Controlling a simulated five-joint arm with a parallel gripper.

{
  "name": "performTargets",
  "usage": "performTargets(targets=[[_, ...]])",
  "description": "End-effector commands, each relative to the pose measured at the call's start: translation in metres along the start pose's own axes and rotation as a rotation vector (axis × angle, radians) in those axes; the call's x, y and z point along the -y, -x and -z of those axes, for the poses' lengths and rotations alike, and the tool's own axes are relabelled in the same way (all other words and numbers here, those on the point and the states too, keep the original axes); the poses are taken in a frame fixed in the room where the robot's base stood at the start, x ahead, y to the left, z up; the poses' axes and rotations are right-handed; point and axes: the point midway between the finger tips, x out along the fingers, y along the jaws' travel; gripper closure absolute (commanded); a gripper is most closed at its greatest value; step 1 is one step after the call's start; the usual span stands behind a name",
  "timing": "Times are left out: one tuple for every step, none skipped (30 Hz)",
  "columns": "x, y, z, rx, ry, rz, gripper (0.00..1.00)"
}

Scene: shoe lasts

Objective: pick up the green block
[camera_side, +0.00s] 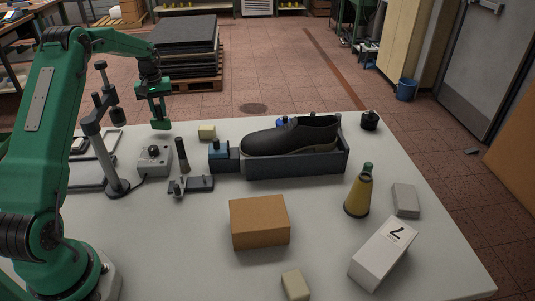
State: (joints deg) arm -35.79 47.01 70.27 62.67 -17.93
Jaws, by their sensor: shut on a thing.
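My gripper (158,108) is green and hangs at the left back, above the far edge of the white table. It is shut on the green block (161,125), a small piece at the lower end of its fingers.
Below stand a grey control box (154,160), a dark upright cylinder (182,155) and a yellowish block (207,132). A dark shoe (290,137) lies in a grey tray (300,165). A cardboard box (260,222), a yellow cone (358,195) and a white box (383,254) stand nearer.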

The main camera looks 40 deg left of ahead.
Motion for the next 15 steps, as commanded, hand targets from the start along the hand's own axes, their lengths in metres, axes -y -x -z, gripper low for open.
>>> performTargets(targets=[[0.000,0.008,0.001,-0.003,0.000,-0.001,1.00],[0.000,0.013,0.001,-0.003,0.000,-0.001,1.00],[0.000,0.020,0.001,-0.004,0.000,-0.001,1.00],[-0.003,0.023,-0.002,-0.002,-0.002,-0.001,1.00],[-0.007,0.025,-0.007,-0.001,-0.003,0.000,1.00],[-0.011,0.029,-0.012,-0.002,-0.003,-0.001,1.00],[-0.015,0.032,-0.016,-0.001,-0.004,0.000,1.00],[-0.018,0.035,-0.020,-0.002,-0.004,-0.001,1.00],[-0.023,0.040,-0.026,-0.002,-0.003,-0.001,1.00],[-0.027,0.043,-0.030,-0.001,-0.004,0.000,1.00],[-0.030,0.046,-0.034,-0.002,-0.004,-0.001,1.00],[-0.035,0.050,-0.040,-0.001,-0.003,0.000,1.00],[-0.038,0.054,-0.043,-0.001,-0.003,-0.001,1.00],[-0.042,0.057,-0.047,-0.002,-0.004,-0.001,1.00],[-0.046,0.060,-0.053,-0.001,-0.003,-0.001,1.00]])
